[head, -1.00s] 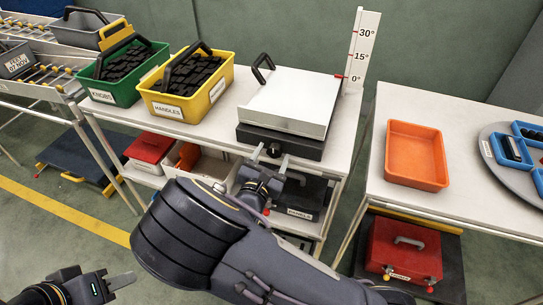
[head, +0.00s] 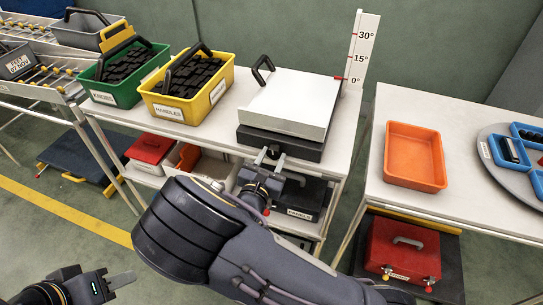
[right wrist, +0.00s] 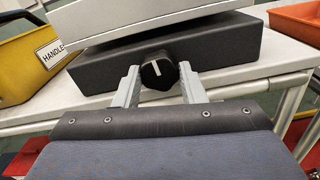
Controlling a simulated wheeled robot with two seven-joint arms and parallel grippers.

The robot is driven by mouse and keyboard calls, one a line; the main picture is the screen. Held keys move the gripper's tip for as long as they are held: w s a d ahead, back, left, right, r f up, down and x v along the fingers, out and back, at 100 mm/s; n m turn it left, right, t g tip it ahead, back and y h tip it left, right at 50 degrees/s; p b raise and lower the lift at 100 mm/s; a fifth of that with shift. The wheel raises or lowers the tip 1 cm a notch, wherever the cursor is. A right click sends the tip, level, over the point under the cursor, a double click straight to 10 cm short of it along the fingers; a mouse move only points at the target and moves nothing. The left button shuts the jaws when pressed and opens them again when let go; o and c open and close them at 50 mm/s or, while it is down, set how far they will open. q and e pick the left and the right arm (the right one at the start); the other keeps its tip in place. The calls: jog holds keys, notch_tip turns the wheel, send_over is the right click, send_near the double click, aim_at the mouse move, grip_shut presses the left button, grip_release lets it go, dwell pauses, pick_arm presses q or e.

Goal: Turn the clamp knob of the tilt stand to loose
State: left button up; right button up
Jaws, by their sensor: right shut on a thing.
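The tilt stand (head: 290,105) is on the middle table, with a pale plate with a black handle on a dark base. Its plate lies near the 0° mark of the upright scale (head: 362,50). The clamp knob (right wrist: 156,72), black with a white line pointing nearly straight up, is on the front of the base. My right gripper (right wrist: 158,80) is shut on the knob, one finger on each side; it also shows in the head view (head: 271,158). My left gripper (head: 122,281) is low at the left, away from the tables; its jaw gap is unclear.
A green bin (head: 103,88) and a yellow handles bin (head: 165,106) stand left of the stand. An orange tray (head: 415,180) and a round grey plate (head: 500,172) are on the right table. A red case (head: 403,262) sits below. A floor gap separates the tables.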

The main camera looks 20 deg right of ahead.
jog(key=n+p, duration=0.3)
jog(key=shift+r, duration=0.2)
jog(key=n+p, duration=0.3)
jog(key=n, duration=0.2)
jog(key=n+p, duration=0.3)
jog(key=n, duration=0.1)
jog(key=shift+f, duration=0.1)
jog(key=n+p, duration=0.1)
jog(key=n, duration=0.3)
jog(key=shift+f+p, duration=0.1)
jog(key=shift+p, duration=0.3)
jog(key=shift+n, duration=0.4)
jog(key=o, duration=1)
jog(key=shift+s, duration=0.1)
